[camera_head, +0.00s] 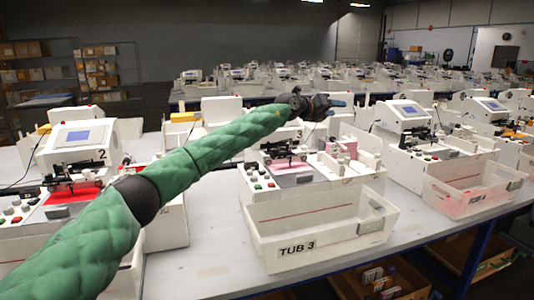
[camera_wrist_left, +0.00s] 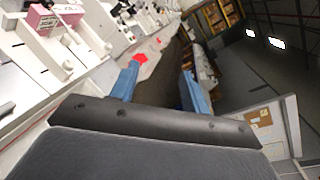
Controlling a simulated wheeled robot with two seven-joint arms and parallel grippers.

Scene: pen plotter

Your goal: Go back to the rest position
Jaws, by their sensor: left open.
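My left arm, in a green quilted sleeve, reaches across the head view from the lower left. My left gripper (camera_head: 340,104) is up above the back of the machine with the tub marked TUB 3, clear of the table. In the left wrist view the two blue fingers of my left gripper (camera_wrist_left: 158,86) stand wide apart with nothing between them. My right gripper is in neither view.
The white TUB 3 (camera_head: 320,225) stands at the table's front edge and looks empty. TUB 4 (camera_head: 470,190) stands to its right. White plotter machines (camera_head: 402,120) line the table (camera_head: 215,225). Boxes (camera_head: 385,280) lie on a shelf below.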

